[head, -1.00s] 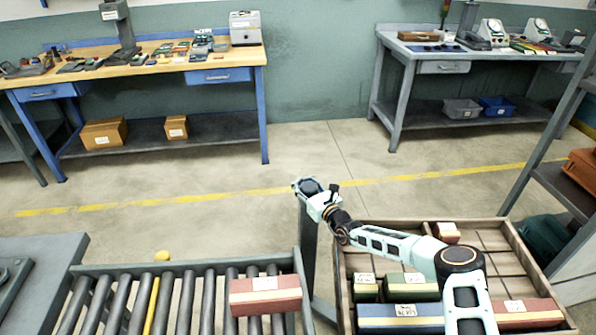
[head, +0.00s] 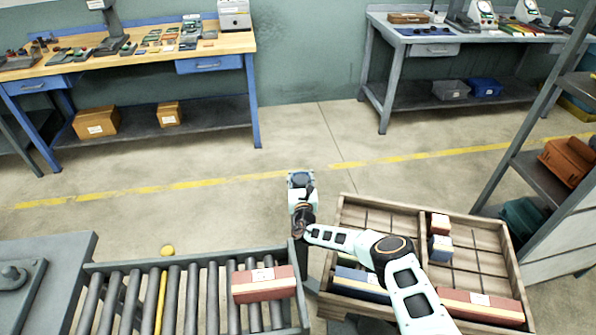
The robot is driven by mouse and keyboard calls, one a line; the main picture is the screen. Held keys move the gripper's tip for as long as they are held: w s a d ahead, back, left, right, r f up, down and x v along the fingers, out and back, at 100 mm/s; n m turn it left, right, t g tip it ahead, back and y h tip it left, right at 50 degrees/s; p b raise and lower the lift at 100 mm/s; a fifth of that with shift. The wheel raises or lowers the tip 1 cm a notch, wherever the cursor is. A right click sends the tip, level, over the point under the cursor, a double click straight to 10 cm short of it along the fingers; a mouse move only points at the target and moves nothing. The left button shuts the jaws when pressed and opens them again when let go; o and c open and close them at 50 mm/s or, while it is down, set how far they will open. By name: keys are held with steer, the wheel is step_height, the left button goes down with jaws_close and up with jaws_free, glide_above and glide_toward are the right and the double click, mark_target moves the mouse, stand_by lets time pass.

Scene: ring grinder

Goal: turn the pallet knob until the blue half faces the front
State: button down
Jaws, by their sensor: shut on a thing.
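My gripper (head: 307,194) is at the top of a grey post (head: 299,254), between the conveyor and the wooden tray. It is small and dark in the head view. It is shut on the knob there, which my gripper and wrist mostly hide. A blue-grey piece (head: 300,179) shows just beyond the fingers. I cannot tell the knob's colours or which way its halves face. The wooden pallet tray (head: 523,266) stands right of the post, slightly askew to the conveyor. It holds a long red box (head: 480,304), a blue box (head: 360,284) and small boxes at the back right.
My arm crosses over the tray and hides part of it. A roller conveyor (head: 140,300) on the left carries a red box (head: 263,284). A grey shelf (head: 541,178) stands at right. Workbenches line the back wall, with open floor before them.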

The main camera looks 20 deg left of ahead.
steer(key=shift+d+f+m+h, duration=0.2)
steer(key=shift+d+m+h, duration=0.1)
steer(key=shift+h, duration=0.1)
steer(key=c, duration=1.4)
jaws_free()
steer(key=shift+r, duration=0.15)
steer(key=shift+a, duration=0.1)
steer(key=shift+r, duration=0.1)
step_height(320, 180, up, 10)
steer(key=shift+f, duration=0.1)
steer(key=shift+o, duration=0.8)
